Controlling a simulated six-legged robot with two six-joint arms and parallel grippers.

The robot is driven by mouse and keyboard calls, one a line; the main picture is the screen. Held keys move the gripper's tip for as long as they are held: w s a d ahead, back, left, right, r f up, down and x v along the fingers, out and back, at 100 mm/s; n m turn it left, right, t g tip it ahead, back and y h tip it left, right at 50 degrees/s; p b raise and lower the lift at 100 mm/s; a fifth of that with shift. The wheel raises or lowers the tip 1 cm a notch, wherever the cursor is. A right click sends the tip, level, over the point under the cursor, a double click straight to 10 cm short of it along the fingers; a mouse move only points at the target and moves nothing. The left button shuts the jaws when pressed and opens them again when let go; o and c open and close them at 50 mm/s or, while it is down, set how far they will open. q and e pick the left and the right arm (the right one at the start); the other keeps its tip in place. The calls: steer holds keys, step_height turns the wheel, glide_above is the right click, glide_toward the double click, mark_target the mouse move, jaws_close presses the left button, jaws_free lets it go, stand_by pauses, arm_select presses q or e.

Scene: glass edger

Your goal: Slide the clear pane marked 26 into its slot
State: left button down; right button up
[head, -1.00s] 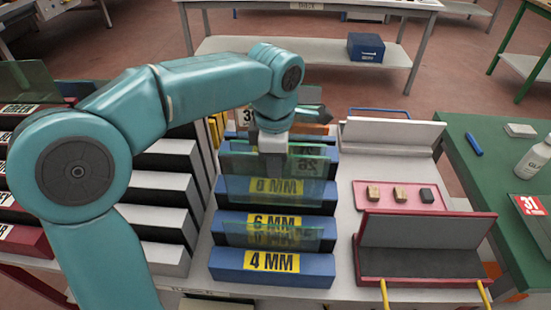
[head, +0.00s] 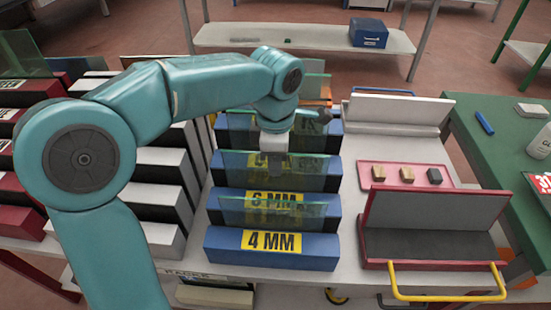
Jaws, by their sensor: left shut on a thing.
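My left gripper (head: 275,165) reaches down over the blue slotted rack and is shut on the top edge of a clear greenish pane (head: 311,172). The pane stands upright across the blue block with the 8 MM label, which shows through the glass. Its lower part is low at the gap in front of that block. I cannot read a 26 on it now, and cannot tell whether its bottom edge touches the rack (head: 225,245). Another clear pane (head: 232,208) stands lower in front, by the 6 MM label. My right gripper is not in view.
A pink tray (head: 390,183) with small blocks and a red-edged angled stand (head: 435,264) with a yellow handle lie right of the rack. Black and white stepped racks (head: 160,205) stand at left. A green bench (head: 480,150) is at far right.

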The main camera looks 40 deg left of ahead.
arm_select(q)
steer(key=shift+f+b, duration=0.3)
steer(key=shift+f, duration=0.1)
stand_by(0.8)
steer(key=c, duration=1.1)
jaws_free()
step_height(320, 180, up, 16)
steer(key=p, duration=0.4)
steer(key=shift+s+r, duration=0.15)
steer(key=shift+r, duration=0.05)
steer(key=shift+s+d, duration=0.1)
